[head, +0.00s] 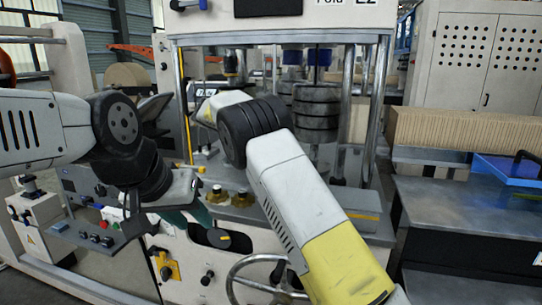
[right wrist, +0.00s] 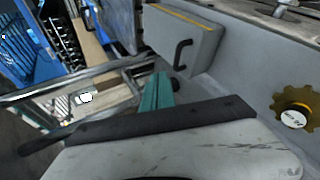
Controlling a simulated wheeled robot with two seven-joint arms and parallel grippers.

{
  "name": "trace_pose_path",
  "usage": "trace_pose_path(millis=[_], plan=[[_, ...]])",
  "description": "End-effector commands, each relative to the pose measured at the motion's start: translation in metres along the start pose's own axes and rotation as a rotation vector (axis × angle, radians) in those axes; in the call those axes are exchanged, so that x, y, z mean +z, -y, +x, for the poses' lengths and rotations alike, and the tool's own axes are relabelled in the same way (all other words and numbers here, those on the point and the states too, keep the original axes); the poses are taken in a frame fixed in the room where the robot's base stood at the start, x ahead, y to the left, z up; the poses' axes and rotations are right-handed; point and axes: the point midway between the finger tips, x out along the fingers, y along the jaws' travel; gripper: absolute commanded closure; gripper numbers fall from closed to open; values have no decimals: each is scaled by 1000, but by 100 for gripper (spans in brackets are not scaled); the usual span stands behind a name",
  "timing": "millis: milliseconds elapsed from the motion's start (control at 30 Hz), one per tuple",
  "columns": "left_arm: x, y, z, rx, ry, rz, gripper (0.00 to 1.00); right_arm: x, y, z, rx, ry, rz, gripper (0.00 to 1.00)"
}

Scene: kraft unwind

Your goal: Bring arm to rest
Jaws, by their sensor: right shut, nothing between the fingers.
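My left arm comes in from the left in the head view, and its gripper (head: 195,212) points down and right above the front control panel of the machine. Its teal fingers are small and partly covered by the hand, so I cannot tell whether they are open. My right arm (head: 300,190) rises from the lower right and bends at a dark joint in front of the machine. Its gripper does not show clearly in the head view. In the right wrist view the right gripper's teal fingers (right wrist: 155,92) are together with nothing between them.
The machine has a control panel (head: 95,235) with buttons and a handwheel (head: 262,280) at its front. A grey bench (head: 470,215) with a blue tray (head: 505,170) stands at the right. In the right wrist view a grey box with a black handle (right wrist: 185,40) and a brass knob (right wrist: 294,107) are nearby.

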Motion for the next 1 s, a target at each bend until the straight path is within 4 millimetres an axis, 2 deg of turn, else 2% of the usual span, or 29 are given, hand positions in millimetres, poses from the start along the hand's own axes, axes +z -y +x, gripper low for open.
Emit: trace_pose_path(millis=[33,200,433,700,900,1000], plan=[[0,0,0,0,0,0,64,10,-18,15,-70,9,-1,100],[0,0,0,0,0,0,64,50,-50,54,-322,-6,-17,100],[0,0,0,0,0,0,64,122,-73,79,-631,-89,15,100],[0,0,0,0,0,0,64,220,-75,78,-911,-246,117,100],[0,0,0,0,0,0,64,290,-58,69,-1047,-380,230,100],[0,0,0,0,0,0,64,319,-46,66,-1086,-440,289,100]])
